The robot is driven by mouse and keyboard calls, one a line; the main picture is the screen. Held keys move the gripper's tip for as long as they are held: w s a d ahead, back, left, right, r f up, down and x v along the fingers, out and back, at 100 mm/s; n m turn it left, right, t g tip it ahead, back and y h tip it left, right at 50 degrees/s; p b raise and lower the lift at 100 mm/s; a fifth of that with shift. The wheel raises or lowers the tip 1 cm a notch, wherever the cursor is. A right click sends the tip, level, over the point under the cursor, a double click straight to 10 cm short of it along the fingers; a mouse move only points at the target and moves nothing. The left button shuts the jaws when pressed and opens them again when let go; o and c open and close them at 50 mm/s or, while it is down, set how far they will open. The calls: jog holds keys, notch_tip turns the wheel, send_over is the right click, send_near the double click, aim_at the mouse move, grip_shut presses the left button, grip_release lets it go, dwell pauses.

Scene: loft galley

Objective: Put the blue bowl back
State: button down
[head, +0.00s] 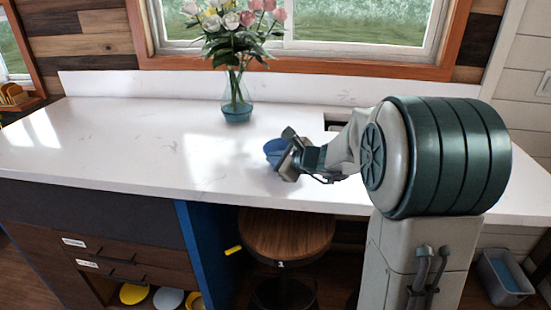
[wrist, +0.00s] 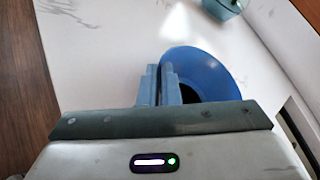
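The blue bowl (head: 275,149) is at my gripper (head: 287,158) over the white counter (head: 120,135) in the head view, partly hidden by the gripper. In the wrist view the bowl (wrist: 205,68) shows its round blue inside, with a dark patch low in it. My gripper's two fingers (wrist: 160,85) are close together at the bowl's left rim, and they look shut on that rim. I cannot tell whether the bowl touches the counter.
A glass vase of flowers (head: 237,100) stands at the back of the counter. Below are labelled drawers (head: 125,262), and an open shelf with a yellow dish (head: 133,293) and a pale dish (head: 168,298). A wooden stool (head: 287,235) stands under the counter. A grey bin (head: 505,275) is at right.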

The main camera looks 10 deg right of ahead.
jog(key=c, duration=1.6)
grip_release()
jog(key=v, duration=1.2)
jog(key=s+a+f+n+g, duration=0.55)
jog(key=s+a+n, duration=0.25)
jog(key=s+n, duration=0.35)
jog(key=s+d+f+n+g+h, duration=0.3)
jog(key=s+n+h, duration=0.4)
jog(key=s+n, duration=0.4)
jog(key=shift+s+d+f+n, duration=0.2)
jog(key=shift+d+f+n, duration=0.25)
jog(key=shift+d+f, duration=0.15)
